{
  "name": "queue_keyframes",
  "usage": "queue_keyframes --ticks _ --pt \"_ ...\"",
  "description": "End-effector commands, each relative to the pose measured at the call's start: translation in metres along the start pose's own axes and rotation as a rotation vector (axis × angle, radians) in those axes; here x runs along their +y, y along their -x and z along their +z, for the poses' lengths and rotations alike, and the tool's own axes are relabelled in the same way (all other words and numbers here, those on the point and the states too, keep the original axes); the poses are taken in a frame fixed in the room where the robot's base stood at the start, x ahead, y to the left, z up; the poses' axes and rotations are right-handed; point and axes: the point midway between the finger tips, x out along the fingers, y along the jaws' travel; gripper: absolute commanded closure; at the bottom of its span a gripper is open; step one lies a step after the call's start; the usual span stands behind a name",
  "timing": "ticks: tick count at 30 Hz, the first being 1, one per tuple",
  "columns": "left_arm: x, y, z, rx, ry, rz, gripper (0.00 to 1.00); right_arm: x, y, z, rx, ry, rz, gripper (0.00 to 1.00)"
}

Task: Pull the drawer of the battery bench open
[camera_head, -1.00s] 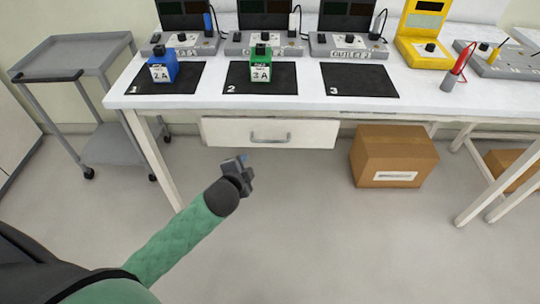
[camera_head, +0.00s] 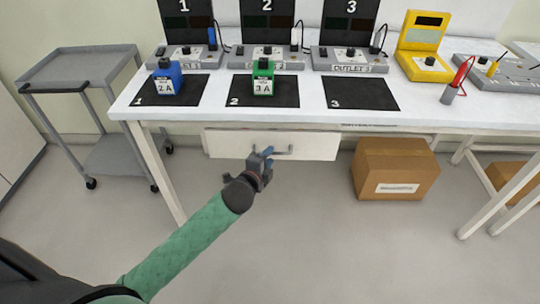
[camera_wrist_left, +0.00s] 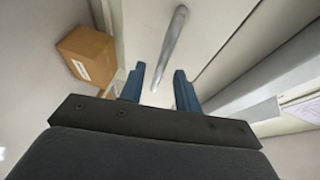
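The battery bench (camera_head: 310,117) has a white drawer (camera_head: 225,144) under its top, and the drawer front looks closed. A grey bar handle (camera_head: 287,152) is on the drawer front, partly hidden by my left gripper (camera_head: 266,154). The left gripper is at the left part of the handle. In the left wrist view, the two blue fingers (camera_wrist_left: 160,76) are apart, and the handle (camera_wrist_left: 172,42) runs lengthwise into the gap between them. I cannot tell whether the fingers touch it. My right gripper is not in view.
A cardboard box (camera_head: 396,170) stands on the floor right of the drawer. A grey cart (camera_head: 88,72) stands at the left. A blue battery (camera_head: 167,80) and a green battery (camera_head: 263,80) stand on black mats on top. The floor before the drawer is clear.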

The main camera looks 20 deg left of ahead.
Motion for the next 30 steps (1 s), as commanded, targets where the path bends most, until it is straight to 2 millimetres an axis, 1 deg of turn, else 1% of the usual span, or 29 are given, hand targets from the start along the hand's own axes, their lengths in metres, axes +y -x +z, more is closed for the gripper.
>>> queue_keyframes --ticks 3,6,15,20,21,30 --pt "0.000 -0.011 0.000 0.000 0.000 0.000 0.67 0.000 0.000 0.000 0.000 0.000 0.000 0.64" --pt "0.000 -0.015 0.000 0.000 0.000 0.000 0.67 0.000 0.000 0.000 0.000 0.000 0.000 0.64" --pt "0.000 -0.017 0.000 0.000 0.000 0.001 0.67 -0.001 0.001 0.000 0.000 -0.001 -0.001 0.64" --pt "0.000 -0.016 0.000 0.000 0.001 0.001 0.99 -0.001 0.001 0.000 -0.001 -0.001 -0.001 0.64" --pt "0.000 -0.016 0.000 0.000 0.001 0.001 1.00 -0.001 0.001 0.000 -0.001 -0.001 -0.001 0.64" --pt "0.000 -0.015 -0.001 0.000 0.001 0.002 1.00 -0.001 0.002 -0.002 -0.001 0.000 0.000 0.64"
